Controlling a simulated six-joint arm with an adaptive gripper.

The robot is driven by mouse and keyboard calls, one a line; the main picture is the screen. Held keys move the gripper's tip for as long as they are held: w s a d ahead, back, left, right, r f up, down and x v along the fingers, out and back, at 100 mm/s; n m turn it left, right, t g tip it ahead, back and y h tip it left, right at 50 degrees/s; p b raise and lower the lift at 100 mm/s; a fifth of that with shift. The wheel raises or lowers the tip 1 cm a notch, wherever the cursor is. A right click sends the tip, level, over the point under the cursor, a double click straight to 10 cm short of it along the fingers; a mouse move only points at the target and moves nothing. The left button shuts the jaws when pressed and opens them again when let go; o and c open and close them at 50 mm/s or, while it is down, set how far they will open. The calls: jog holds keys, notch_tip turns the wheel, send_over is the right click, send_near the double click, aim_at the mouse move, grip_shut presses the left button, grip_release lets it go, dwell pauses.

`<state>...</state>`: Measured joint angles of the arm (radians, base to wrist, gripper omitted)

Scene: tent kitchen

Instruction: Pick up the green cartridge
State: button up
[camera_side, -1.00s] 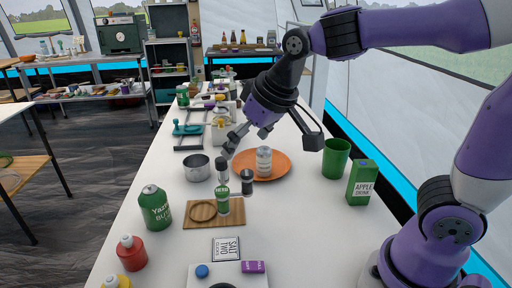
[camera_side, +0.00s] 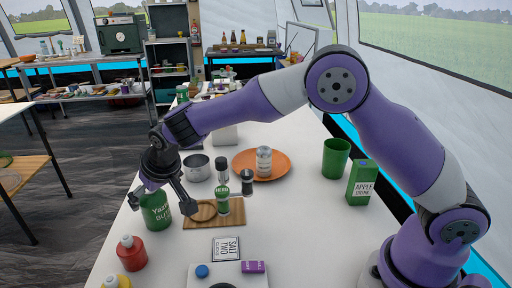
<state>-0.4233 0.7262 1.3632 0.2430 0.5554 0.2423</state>
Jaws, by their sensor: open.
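The green cartridge (camera_side: 156,214), a canister with white lettering, stands upright on the white table's left side, left of the wooden board. My gripper (camera_side: 162,204) points down over it with the fingers spread, one on each side in the picture. The gripper is open and hides the cartridge's top. I cannot tell whether either finger touches it.
A red bottle (camera_side: 131,253) stands in front of the cartridge. A wooden board (camera_side: 233,219) with a green-labelled jar (camera_side: 223,200) is to its right. A metal pot (camera_side: 197,168) stands behind. An orange plate (camera_side: 281,168), green cup (camera_side: 336,158) and juice carton (camera_side: 361,182) are farther right.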

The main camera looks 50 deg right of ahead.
jog(key=x, duration=0.4)
jog(key=shift+w+a+f, duration=0.1)
jog(key=shift+w, duration=0.15)
jog(key=c, duration=1.3)
